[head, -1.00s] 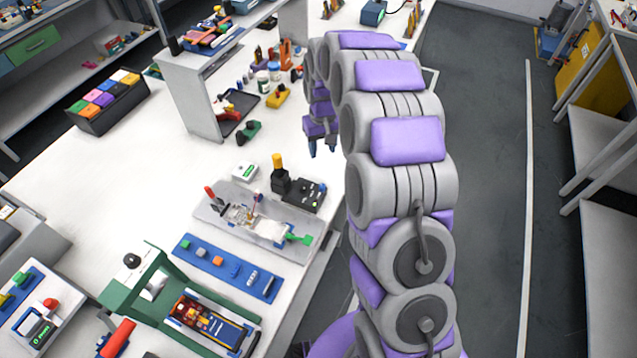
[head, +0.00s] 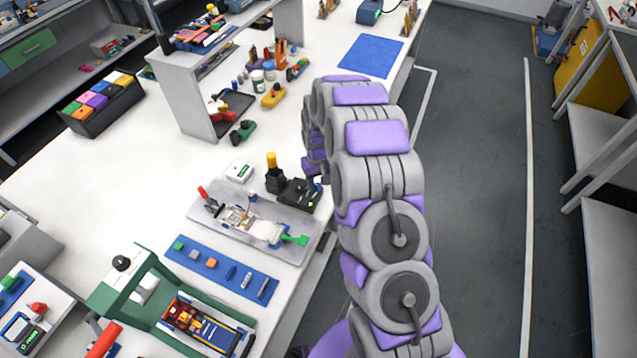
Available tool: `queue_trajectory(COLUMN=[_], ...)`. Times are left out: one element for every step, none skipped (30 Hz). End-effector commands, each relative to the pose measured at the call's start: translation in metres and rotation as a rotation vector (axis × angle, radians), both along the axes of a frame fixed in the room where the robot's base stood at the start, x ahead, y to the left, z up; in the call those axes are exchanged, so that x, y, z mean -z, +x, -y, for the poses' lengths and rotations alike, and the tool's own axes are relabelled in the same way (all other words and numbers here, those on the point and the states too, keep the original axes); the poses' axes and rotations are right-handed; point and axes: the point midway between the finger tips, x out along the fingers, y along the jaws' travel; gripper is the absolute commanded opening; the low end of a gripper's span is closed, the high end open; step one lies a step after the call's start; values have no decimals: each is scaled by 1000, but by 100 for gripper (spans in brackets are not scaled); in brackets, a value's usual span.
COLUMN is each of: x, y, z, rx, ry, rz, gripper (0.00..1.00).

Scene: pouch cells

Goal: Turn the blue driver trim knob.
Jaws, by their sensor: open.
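A black control box (head: 293,193) sits at the back right of the grey fixture plate (head: 205,224), near the table's right edge. It has small details on top, but I cannot make out a blue trim knob among them. A black post with a yellow top (head: 272,161) stands at the box's left. My gripper (head: 314,184) is low over the right part of the box, fingers pointing down. It is open and small in view, partly hidden by my arm. I cannot tell whether the fingers touch anything.
The fixture plate carries a cell assembly and a green handle (head: 296,240). In front lie a blue strip (head: 218,267) with small parts and a green press frame (head: 118,290). A white box (head: 239,171) stands behind left. A blue mat (head: 371,56) lies at the back.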

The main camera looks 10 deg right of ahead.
Motion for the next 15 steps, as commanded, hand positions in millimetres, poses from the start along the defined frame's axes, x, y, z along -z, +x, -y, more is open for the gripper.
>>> queue_trajectory(x=[4, 5, 7, 7, 8, 8, 8, 8, 8, 8, 8, 8, 8, 8, 8], y=[0, 0, 0, 0, 0, 0, 0, 0, 0, 0, 0, 0, 0, 0, 0], z=[-1, -1, -1, -1, -1, -1, -1, -2, -1, -1, -1, -1, -1, -1, -1], rx=[-1, -1, -1, -1, -1, -1, -1, -1, -1, -1, -1, -1, -1, -1, -1], ry=[-1, -1, -2, -2, -2, -2, -2, -2, -2, -2, -2, -1, -1, -1, -1], rz=[0, 1, 1, 1, 2, 2, 2, 2, 2, 2, 2, 2, 2, 1, 2], gripper=[49, 49, 49, 49, 49, 49, 49, 49, 49, 49, 49, 49, 47, 44, 40])
